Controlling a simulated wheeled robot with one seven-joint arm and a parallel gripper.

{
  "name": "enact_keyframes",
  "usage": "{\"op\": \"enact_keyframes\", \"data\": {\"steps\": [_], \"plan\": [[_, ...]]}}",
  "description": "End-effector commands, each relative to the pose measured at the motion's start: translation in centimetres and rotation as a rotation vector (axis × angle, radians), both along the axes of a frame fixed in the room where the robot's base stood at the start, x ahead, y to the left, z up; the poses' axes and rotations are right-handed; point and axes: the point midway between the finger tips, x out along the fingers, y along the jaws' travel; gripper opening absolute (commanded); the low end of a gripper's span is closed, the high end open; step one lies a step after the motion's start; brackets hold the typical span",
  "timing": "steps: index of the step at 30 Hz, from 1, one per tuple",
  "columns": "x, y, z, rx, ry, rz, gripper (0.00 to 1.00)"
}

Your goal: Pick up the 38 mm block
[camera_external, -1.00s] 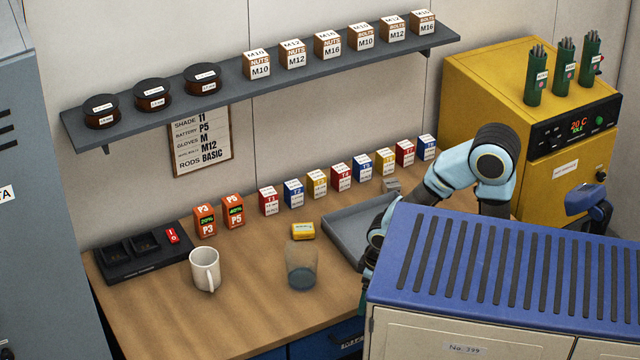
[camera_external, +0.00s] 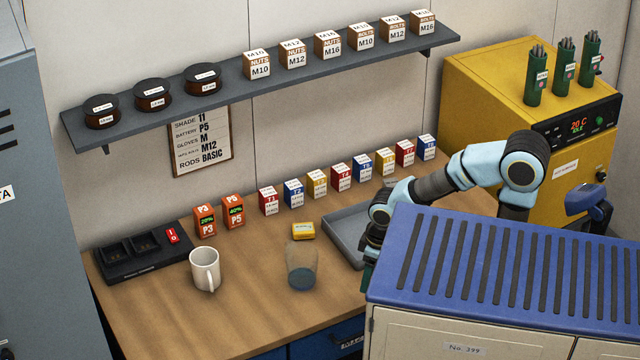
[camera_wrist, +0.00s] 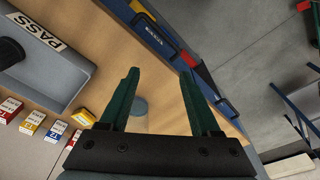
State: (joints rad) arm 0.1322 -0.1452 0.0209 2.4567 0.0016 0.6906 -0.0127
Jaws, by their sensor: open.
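No size marking of 38 mm can be read, so I cannot tell which block it is. A row of small labelled blocks in red, blue and yellow (camera_external: 341,178) stands along the back of the bench. Several of them show at the lower left of the wrist view, among them a yellow block (camera_wrist: 33,122). My gripper (camera_wrist: 160,75) has green fingers, spread apart with nothing held between them. It is over the bench near its front edge, away from the block row. In the external view its fingertips are hidden behind the blue-topped cabinet.
A grey tray (camera_external: 345,238), with a PASS label in the wrist view, lies beside my arm. A clear cup (camera_external: 302,268), yellow box (camera_external: 303,231), mug (camera_external: 205,269) and charger (camera_external: 140,256) stand on the bench (camera_external: 250,310). The blue-topped cabinet (camera_external: 500,270) blocks the near right.

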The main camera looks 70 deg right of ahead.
Motion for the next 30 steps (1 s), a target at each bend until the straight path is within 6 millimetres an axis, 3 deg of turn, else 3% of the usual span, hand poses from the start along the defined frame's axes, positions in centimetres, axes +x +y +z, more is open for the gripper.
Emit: {"op": "enact_keyframes", "data": {"steps": [4,14,20,23,26,30], "plan": [[0.1,0.0,2.7,0.0,-0.005,-0.002,0.64],[3.7,-3.4,2.8,0.12,0.061,-0.324,0.64],[6.7,-7.0,3.1,0.233,0.108,-0.591,0.64],[8.5,-9.9,3.1,0.318,0.139,-0.77,0.64],[10.6,-14.5,3.0,0.443,0.179,-1.003,0.64],[12.6,-22.9,2.8,0.673,0.239,-1.347,0.64]]}}
